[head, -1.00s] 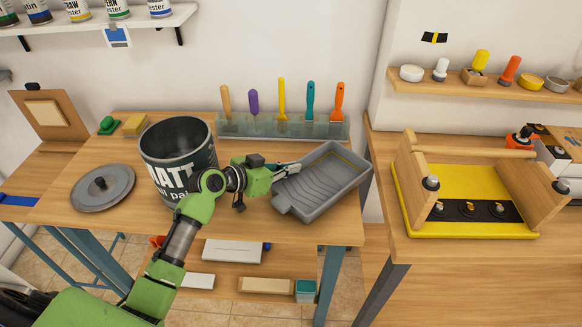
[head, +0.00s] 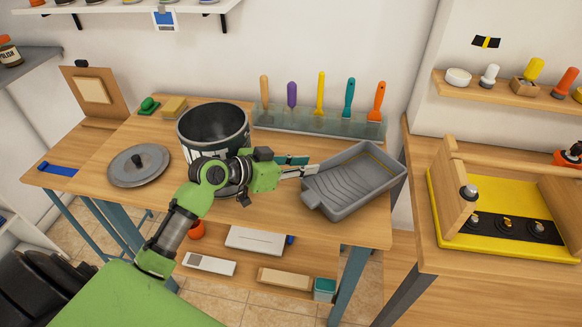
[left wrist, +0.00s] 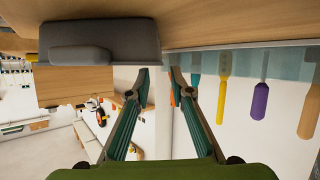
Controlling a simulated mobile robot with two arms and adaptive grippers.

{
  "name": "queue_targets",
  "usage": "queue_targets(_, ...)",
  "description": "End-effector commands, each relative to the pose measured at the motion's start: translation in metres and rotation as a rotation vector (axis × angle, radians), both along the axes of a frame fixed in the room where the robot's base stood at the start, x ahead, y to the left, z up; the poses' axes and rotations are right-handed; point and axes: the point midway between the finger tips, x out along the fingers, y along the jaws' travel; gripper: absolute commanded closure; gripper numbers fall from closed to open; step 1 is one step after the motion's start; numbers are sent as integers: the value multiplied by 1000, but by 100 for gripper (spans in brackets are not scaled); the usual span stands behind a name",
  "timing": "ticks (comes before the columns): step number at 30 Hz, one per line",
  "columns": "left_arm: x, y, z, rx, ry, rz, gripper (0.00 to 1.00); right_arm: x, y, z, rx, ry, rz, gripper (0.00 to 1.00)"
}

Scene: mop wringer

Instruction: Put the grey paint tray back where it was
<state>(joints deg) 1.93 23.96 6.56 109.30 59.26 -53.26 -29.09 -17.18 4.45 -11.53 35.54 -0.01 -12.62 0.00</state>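The grey paint tray (head: 354,182) lies on the wooden table near its right end, tilted across the tabletop in the head view. In the left wrist view the tray (left wrist: 100,40) shows dark grey at the upper left. My left gripper (head: 316,170) is at the tray's left edge. In the left wrist view its two fingertips (left wrist: 160,72) stand apart, with only background between them. The tray's edge is close to the tips; I cannot tell whether they touch it. My right gripper is not in view.
A large paint pot (head: 212,130) stands behind my left arm, with a grey lid (head: 138,165) to its left. A glassy rack (head: 310,121) with several coloured tools stands behind the tray. A yellow-based wooden caddy (head: 480,200) is on the right bench, across a gap.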

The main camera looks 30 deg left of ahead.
Motion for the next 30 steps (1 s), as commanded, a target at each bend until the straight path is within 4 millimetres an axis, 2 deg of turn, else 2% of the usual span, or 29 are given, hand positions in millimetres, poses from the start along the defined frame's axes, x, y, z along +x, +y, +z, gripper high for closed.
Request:
queue_targets(3, -19, 11, 7, 5, 2, -2, 79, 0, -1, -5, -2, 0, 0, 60)
queue_targets(9, -37, 22, 17, 1, 2, 0, 79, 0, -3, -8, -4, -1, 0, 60)
queue_targets(30, -40, 24, 20, -1, 1, -1, 79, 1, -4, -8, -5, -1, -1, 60)
